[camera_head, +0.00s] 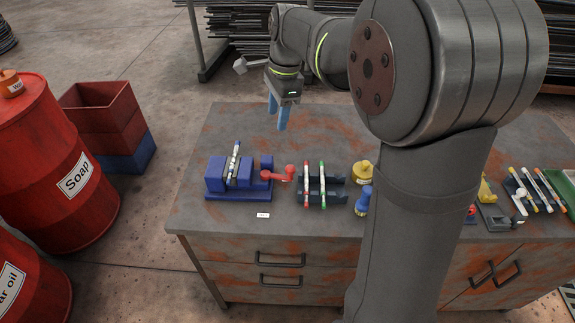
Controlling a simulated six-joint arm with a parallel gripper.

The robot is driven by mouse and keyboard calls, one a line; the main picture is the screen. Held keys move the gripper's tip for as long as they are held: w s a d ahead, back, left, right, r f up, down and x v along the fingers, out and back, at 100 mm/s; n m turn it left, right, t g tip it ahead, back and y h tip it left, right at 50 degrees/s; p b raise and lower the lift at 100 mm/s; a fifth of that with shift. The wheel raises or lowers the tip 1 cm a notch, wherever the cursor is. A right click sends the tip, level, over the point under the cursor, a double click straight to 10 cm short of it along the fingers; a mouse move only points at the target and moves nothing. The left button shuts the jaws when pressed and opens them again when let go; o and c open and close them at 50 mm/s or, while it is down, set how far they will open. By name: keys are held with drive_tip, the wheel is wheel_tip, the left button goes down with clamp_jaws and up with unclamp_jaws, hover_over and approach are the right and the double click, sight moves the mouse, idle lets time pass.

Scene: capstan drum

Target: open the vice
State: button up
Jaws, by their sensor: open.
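The blue vice (215,178) stands at the left end of the workbench. A pale marker-like stick (234,158) stands tilted between its jaws; I cannot tell how tightly it is held. The vice's red crank handle (280,174) sticks out to the right side. My gripper (278,124) has blue fingers, is open and empty, and hangs above the back of the bench, behind and to the right of the vice, apart from it.
A dark rack (327,187) with red and green sticks stands right of the handle. A yellow pot (362,171) and a blue bottle (362,201) stand beside it. Red barrels (50,160) and stacked crates (103,120) stand left of the bench (215,222). My arm hides the bench's middle.

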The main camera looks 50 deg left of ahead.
sight(290, 167)
drive_tip(key=d+f, duration=0.1)
drive_tip(key=f, duration=0.4)
drive_tip(key=w+d+f+n, duration=0.1)
drive_tip(key=f, duration=0.5)
drive_tip(key=d+f+n+t+h, duration=0.1)
drive_tip(key=f, duration=0.4)
drive_tip(key=shift+w+f, duration=0.15)
drive_tip(key=shift+f, duration=0.05)
clamp_jaws()
